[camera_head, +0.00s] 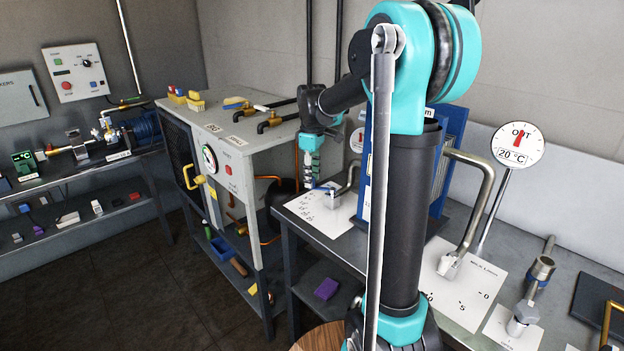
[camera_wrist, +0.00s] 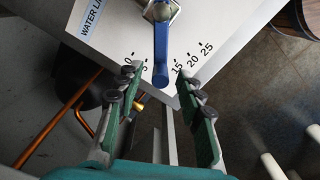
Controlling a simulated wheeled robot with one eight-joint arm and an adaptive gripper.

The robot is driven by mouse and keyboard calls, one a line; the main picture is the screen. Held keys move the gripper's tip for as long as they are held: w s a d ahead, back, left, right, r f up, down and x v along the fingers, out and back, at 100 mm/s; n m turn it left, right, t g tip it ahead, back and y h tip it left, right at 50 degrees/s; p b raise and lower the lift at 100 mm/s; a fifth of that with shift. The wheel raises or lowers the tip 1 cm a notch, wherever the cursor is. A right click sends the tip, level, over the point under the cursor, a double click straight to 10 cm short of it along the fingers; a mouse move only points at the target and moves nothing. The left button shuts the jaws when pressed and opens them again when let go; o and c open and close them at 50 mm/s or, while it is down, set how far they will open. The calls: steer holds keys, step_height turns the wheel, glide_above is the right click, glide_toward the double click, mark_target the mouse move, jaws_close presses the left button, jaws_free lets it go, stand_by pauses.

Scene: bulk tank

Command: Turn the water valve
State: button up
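The water valve's blue lever handle (camera_wrist: 161,60) shows in the wrist view at top centre, over a white plate (camera_wrist: 120,35) lettered "WATER LI…" with a printed scale. The lever lies near the place between the 5 and 15 marks. My gripper (camera_wrist: 159,74) is open, with one green finger on each side of the lever's end and visible gaps on both sides. In the head view my gripper (camera_head: 311,170) points down at the left end of the bench, above the white scale plate (camera_head: 316,217). The lever is hardly visible there.
A blue plate heat exchanger (camera_head: 449,140) stands just right of the valve. A grey cabinet (camera_head: 225,130) with pipes and a yellow handle stands to the left. A round dial (camera_head: 518,144) reads 20 °C. Another scale plate (camera_head: 466,290) and pipe are nearer on the bench.

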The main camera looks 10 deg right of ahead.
steer(key=shift+f, duration=0.5)
jaws_close()
